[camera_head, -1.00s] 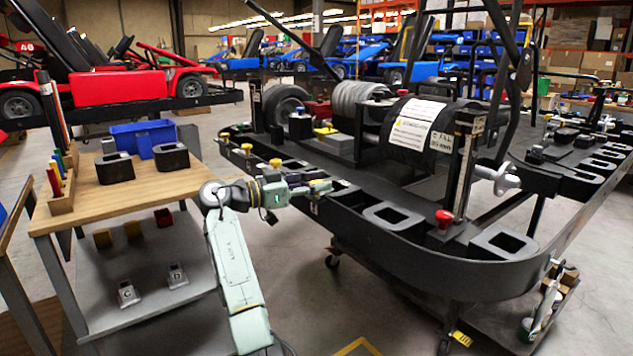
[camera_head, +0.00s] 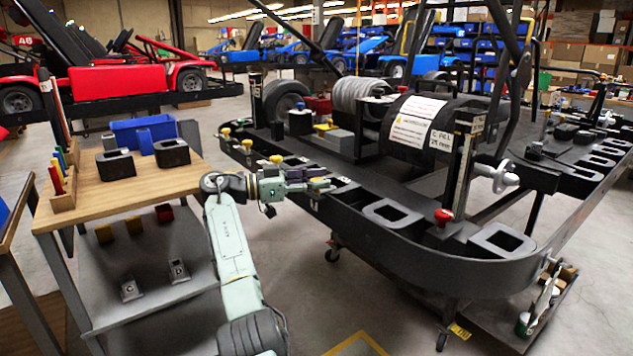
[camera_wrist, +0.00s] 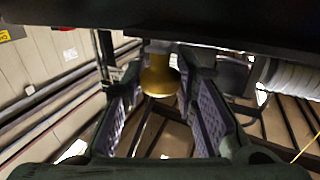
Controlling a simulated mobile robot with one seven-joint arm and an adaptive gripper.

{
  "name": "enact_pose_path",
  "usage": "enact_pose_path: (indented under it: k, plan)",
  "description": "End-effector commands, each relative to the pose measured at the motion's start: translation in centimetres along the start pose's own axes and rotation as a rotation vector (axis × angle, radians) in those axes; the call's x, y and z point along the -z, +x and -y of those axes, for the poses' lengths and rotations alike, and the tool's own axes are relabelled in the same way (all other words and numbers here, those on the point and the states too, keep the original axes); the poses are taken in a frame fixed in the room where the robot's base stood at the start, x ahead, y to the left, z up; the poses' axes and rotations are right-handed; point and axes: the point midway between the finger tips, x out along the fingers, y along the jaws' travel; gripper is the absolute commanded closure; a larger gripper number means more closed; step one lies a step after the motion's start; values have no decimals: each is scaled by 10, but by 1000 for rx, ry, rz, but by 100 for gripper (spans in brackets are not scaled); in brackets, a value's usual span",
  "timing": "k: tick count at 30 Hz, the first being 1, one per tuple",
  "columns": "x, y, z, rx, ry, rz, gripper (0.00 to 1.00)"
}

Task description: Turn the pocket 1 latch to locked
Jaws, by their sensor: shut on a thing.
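My gripper (camera_head: 322,184) is at the near rim of the black kart stand (camera_head: 360,225), in the head view. In the wrist view, a brass-yellow knob (camera_wrist: 158,80) sits between the two purple-padded fingers of my gripper (camera_wrist: 160,75), which are shut on it. I take this knob for the latch; its pocket number cannot be read. Its turned position cannot be told, since the fingers and the dark part above hide its upper end. Similar yellow knobs (camera_head: 276,159) stand farther left along the same rim, clear of the gripper.
A wooden table (camera_head: 95,205) with black blocks (camera_head: 172,153) and a blue bin (camera_head: 143,133) stands to the left. A red knob (camera_head: 443,215) and open rectangular pockets (camera_head: 392,212) lie along the rim to the right. Bare floor lies between table and stand.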

Motion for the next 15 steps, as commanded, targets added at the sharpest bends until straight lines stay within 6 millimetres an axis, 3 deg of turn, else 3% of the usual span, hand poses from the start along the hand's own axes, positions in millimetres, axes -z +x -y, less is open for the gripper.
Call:
enact_pose_path:
  k: [9, 15]
  plan:
    - [-1, 1, 0, -3, -1, 2, 55]
    - [-1, 1, 0, -1, -1, 1, 54]
